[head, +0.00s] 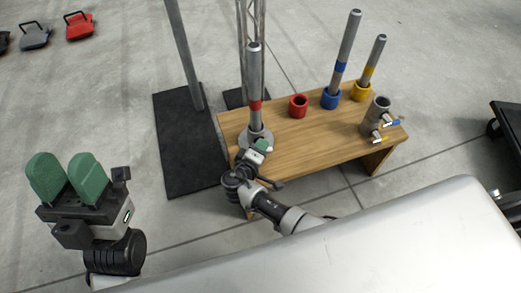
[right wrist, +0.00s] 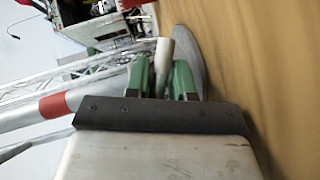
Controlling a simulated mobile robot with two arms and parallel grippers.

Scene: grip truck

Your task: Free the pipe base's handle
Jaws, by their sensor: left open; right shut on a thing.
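The pipe base (head: 246,138) is a round grey foot at the left end of the wooden table (head: 315,148). A grey pipe with a red band (head: 254,85) stands upright in it. My right gripper (head: 263,146) is at the base's near side. In the right wrist view its green fingers (right wrist: 162,82) are shut on the grey handle (right wrist: 165,55), whose end sticks out between them. The base's disc (right wrist: 190,50) shows beside them. The handle is mostly hidden in the head view. My left gripper (head: 68,180) is open and empty, off to the left, away from the table.
A red ring holder (head: 298,106), pipes in a blue holder (head: 331,98) and a yellow holder (head: 361,92), and a grey cylinder with small handles (head: 378,112) stand on the table. A post on a black mat (head: 185,150) is left of it.

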